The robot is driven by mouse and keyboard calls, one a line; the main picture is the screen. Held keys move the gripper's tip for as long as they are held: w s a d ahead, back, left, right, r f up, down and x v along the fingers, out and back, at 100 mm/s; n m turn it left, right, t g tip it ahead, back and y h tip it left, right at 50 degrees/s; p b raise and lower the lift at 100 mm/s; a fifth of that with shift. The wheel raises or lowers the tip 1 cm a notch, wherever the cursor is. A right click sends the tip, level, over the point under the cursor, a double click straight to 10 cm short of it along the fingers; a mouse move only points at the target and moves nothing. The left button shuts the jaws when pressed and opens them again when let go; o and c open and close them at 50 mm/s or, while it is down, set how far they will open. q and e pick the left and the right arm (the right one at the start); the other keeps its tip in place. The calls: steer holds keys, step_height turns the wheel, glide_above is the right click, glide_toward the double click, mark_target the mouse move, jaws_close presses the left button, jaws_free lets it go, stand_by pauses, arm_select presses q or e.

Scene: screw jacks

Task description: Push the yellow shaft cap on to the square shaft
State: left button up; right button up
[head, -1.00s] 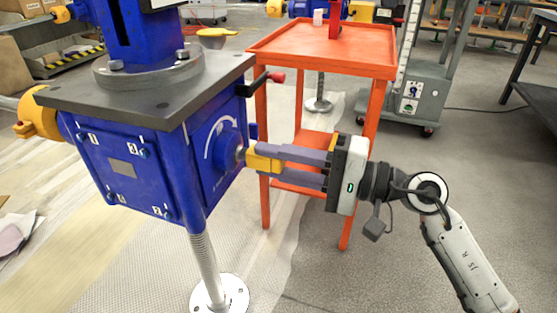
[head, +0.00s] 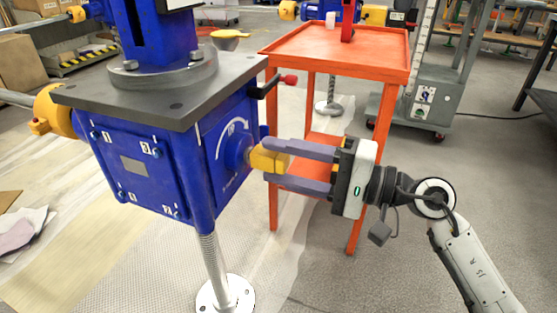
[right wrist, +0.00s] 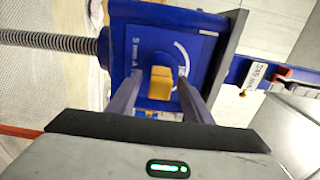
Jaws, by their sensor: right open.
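The yellow shaft cap (head: 270,157) sits at the round hub on the right face of the blue screw jack (head: 232,152). It also shows in the right wrist view (right wrist: 161,82), between the fingers and in front of the hub. The square shaft is hidden behind the cap, so I cannot tell how deep the cap sits. My right gripper (head: 270,163) is open, with its two grey fingers on either side of the cap. In the right wrist view (right wrist: 160,84) gaps show between the cap and both fingers. My left gripper is not in view.
An orange table (head: 335,50) stands just behind my right gripper. A crank handle with a red knob (head: 289,79) sticks out above the cap. The jack's threaded leg stands on a round white foot (head: 225,295). The floor at lower right is clear around my right arm.

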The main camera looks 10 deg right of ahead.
steer(key=v, duration=0.9)
steer(key=shift+s+d, duration=0.25)
steer(key=shift+r, duration=0.1)
